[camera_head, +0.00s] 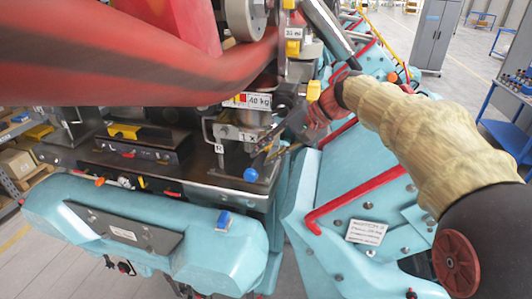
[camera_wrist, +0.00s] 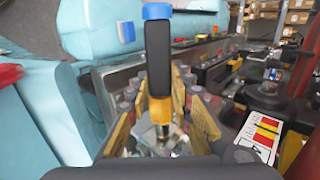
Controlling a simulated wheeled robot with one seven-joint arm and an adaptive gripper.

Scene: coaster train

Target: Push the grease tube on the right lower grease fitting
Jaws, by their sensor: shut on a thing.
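My gripper (camera_head: 306,128) reaches in from the right, beside the metal mechanism in the middle of the head view. In the wrist view its two yellow-padded fingers (camera_wrist: 161,112) are shut on a tool, taken as the grease tube (camera_wrist: 158,63). The tube has a black body, a blue end cap and a yellow lower part between the fingers. In the head view a blue round end (camera_head: 250,174), apparently its cap, shows left of and below my gripper. The tube's other end is unclear. I cannot make out the right lower grease fitting in either view.
Turquoise train cars (camera_head: 345,180) with red bars stand close below and right of my gripper. A metal deck (camera_head: 190,182) and a turquoise bumper (camera_head: 130,235) lie to the left. A label sign (camera_wrist: 262,135) is close on the right in the wrist view. A blue cart (camera_head: 508,105) stands far right.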

